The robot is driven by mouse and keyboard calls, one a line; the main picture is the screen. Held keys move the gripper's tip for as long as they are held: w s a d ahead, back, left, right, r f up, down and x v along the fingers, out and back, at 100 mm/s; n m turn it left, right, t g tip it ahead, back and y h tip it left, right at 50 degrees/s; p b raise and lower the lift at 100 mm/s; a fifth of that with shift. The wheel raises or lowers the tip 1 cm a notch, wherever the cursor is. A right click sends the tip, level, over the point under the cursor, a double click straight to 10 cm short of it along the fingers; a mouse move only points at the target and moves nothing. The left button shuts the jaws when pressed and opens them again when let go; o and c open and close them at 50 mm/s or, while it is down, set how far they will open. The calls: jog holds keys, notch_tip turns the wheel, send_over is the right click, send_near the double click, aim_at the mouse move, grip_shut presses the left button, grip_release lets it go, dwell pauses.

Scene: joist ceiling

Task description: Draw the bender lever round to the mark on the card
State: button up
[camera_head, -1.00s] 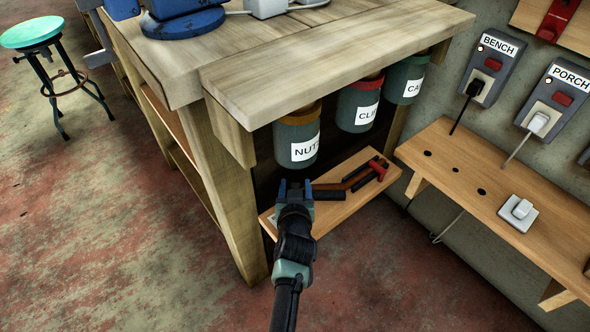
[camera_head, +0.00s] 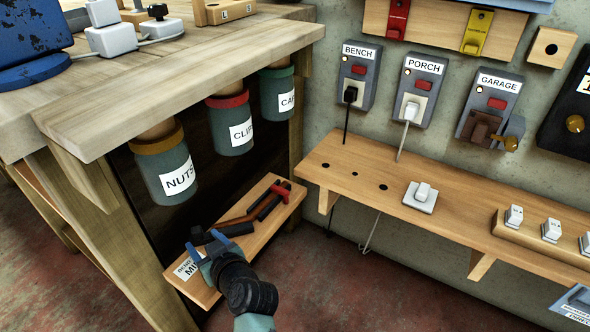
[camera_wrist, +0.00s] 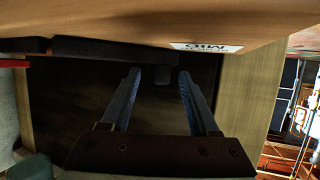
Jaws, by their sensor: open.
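The bender (camera_head: 236,227) lies on a low wooden shelf under the bench. It has dark bars, a brownish bar and a red part (camera_head: 281,189) at its far end; I cannot tell exactly which bar is the lever. The white card (camera_head: 187,268) lies at the shelf's near end, partly hidden by my gripper; its print seems to read "BEND" and "MID". My gripper (camera_head: 204,243) is open, beside the bender's near dark end. In the wrist view the fingers (camera_wrist: 160,76) are apart, with the dark bar (camera_wrist: 100,48) and the card (camera_wrist: 205,46) beyond them.
The low shelf (camera_head: 275,222) is narrow. Jars labelled NUTS (camera_head: 165,172) and CLIPS (camera_head: 231,130) hang above it under the bench top (camera_head: 110,95). A bench leg stands at left. A wall shelf (camera_head: 330,160) with a white switch (camera_head: 421,196) is at right.

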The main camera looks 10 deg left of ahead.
jog(key=d+n+g+y+b, duration=0.1)
jog(key=d, duration=0.1)
jog(key=s+d+n+g+y+b, duration=0.1)
jog(key=n+g+b, duration=0.1)
jog(key=shift+d+n, duration=0.3)
jog(key=shift+d, duration=0.1)
jog(key=s+d+r+g+p, duration=0.1)
jog(key=s+d+r+p, duration=0.15)
jog(key=d, duration=0.35)
jog(key=s+d+r+p, duration=0.2)
jog(key=d+r+p, duration=0.1)
jog(key=d, duration=0.2)
jog(key=w+d+r+m+t+h+p, duration=0.1)
jog(key=r+p, duration=0.4)
jog(key=r, duration=0.5)
jog(key=w+d+r+m+t+h+p, duration=0.1)
jog(key=w+r+t+p, duration=0.3)
jog(key=r, duration=0.6)
jog(key=shift+w+d+r+m+h+p, duration=0.2)
jog(key=shift+w+d+m+h+p, duration=0.3)
jog(key=shift+w+d, duration=0.5)
jog(key=shift+w, duration=0.1)
